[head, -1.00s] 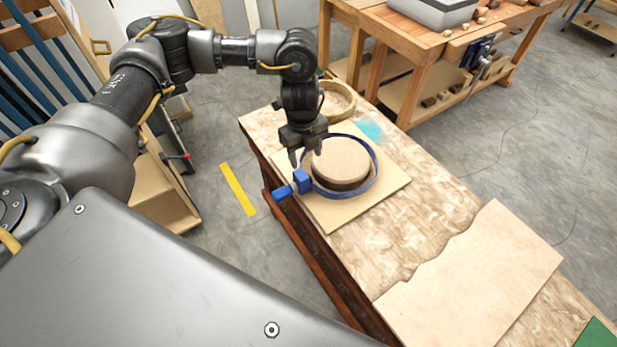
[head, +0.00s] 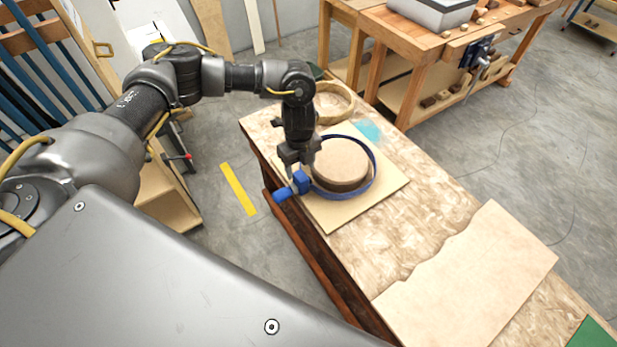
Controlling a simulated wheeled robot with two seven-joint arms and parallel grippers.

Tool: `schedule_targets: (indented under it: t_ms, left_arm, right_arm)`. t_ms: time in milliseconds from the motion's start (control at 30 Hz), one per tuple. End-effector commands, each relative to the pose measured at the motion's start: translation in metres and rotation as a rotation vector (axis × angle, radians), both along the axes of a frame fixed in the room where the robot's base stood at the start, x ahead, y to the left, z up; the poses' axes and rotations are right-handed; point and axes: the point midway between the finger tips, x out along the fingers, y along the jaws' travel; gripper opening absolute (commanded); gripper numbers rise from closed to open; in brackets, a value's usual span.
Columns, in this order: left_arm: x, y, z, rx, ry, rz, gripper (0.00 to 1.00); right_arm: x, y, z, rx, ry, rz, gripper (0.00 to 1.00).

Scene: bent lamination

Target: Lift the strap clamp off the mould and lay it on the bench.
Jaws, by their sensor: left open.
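The strap clamp (head: 373,179) is a dark blue band forming a loose ring around the round wooden mould (head: 341,161). A gap shows between band and mould on the right side. The clamp's bright blue block and handle (head: 282,194) stick out at the left, over the bench edge. The mould stands on a pale square board on the bench (head: 420,221). My left gripper (head: 297,176) is open and points down at the clamp's block. Its fingertips are close to the block, and I cannot tell whether they touch it. My right gripper is out of view.
A pale wooden ring (head: 335,102) and a light blue patch (head: 369,131) lie at the bench's far end. A thin wooden sheet with a ragged edge (head: 465,275) covers the near part. Bare bench lies between it and the board. A workbench (head: 425,42) stands behind.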

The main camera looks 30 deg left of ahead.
Motion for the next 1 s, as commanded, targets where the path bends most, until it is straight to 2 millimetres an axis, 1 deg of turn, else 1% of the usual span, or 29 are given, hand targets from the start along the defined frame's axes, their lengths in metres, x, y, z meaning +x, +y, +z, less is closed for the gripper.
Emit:
schedule_targets:
  t_ms: [33,100,233,333,533,867,900,1000]
  left_arm:
    - [0.0,0.0,-0.003,0.002,0.005,0.003,0.56]
    - [0.0,0.001,-0.014,0.003,0.005,0.002,0.56]
    - [0.0,0.0,-0.031,0.001,0.004,0.001,0.56]
    - [0.001,0.0,-0.036,0.001,0.001,0.001,0.56]
    - [0.001,0.0,-0.037,0.001,0.001,0.001,0.56]
    - [0.001,0.0,-0.037,0.001,0.001,0.001,0.13]
    - [0.001,0.0,-0.036,0.0,0.0,0.001,0.11]
    - [0.001,0.0,-0.036,0.0,0.0,0.001,0.11]
  right_arm:
    - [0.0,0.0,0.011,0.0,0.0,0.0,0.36]
    - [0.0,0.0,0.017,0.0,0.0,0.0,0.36]
    - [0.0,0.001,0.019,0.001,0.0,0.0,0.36]
    - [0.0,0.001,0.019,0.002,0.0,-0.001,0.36]
    - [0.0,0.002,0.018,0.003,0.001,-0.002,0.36]
    - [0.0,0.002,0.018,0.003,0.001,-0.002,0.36]
    - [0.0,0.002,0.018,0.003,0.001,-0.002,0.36]
    - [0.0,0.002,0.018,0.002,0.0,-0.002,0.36]
